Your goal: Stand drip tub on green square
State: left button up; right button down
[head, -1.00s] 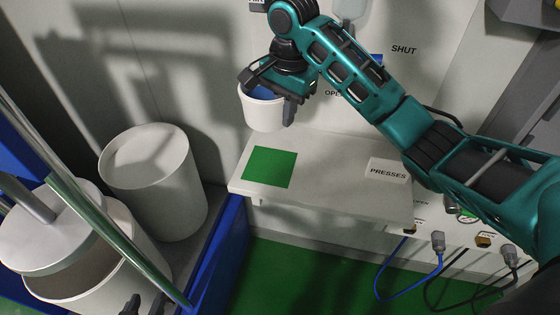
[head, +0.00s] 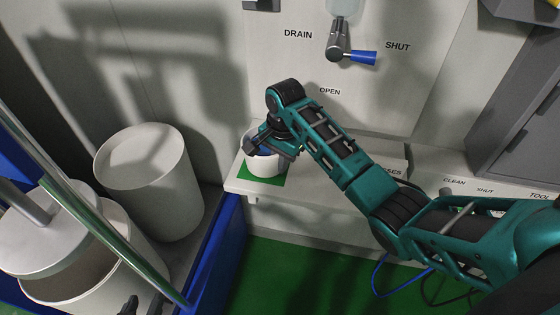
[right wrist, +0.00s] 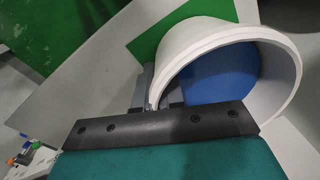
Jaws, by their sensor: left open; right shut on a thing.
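The drip tub (head: 262,167) is a white round tub with a blue inside, upright over the green square (head: 271,182) on the pale shelf. It covers most of the square; I cannot tell whether its base touches. My right gripper (head: 270,148) is shut on the tub's rim. In the right wrist view the tub (right wrist: 212,40) shows its blue inside, with part of the green square (right wrist: 160,35) beyond it. The dark fingers (right wrist: 152,92) pinch the wall. My left gripper (head: 142,307) is open and empty at the bottom edge, only its tips showing.
The shelf (head: 325,215) is bare to the right of the tub, with a label block partly behind my arm. A blue-handled valve (head: 350,56) is on the wall above. A white drum (head: 150,185) and an open drum (head: 80,285) stand at left.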

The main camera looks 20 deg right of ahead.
jog(key=shift+f, duration=0.3)
jog(key=c, duration=1.2)
grip_release()
jog(key=shift+c, duration=0.2)
notch_tip(320, 180, up, 12)
jog(key=shift+s+d+r, duration=0.15)
jog(key=shift+s+d, duration=0.05)
jog(key=shift+s, duration=0.15)
